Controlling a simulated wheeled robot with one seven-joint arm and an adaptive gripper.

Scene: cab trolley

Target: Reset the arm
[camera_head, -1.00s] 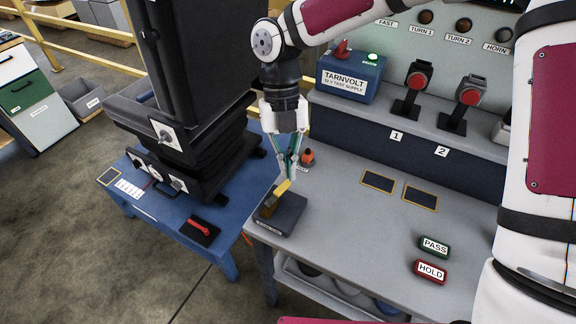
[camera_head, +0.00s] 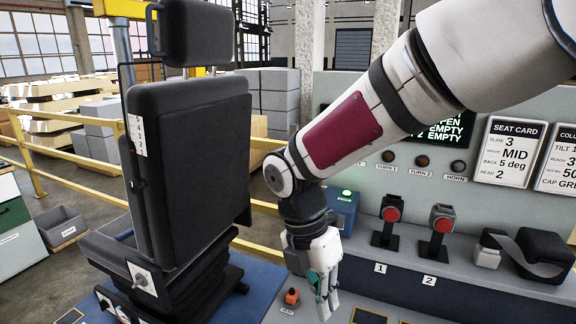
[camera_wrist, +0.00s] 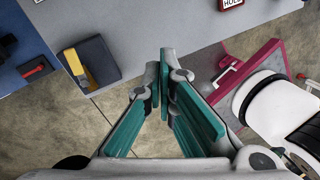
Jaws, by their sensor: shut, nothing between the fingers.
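My arm crosses the head view from the upper right, bent at a joint left of the middle. My gripper (camera_head: 326,300) hangs at its end, pointing down over the near left part of the grey bench. In the wrist view my gripper (camera_wrist: 163,75) has its teal-padded fingers drawn together at the tips. The fingers are shut with nothing between them. They are apart from the bench in the wrist view, with floor and the bench edge behind them.
A dark block with a yellow piece (camera_wrist: 91,62) lies on the bench corner. Behind my gripper are a blue supply box (camera_head: 343,210), an orange-topped knob (camera_head: 292,297) and red-button stands (camera_head: 391,214). A black strap (camera_head: 545,255) lies right.

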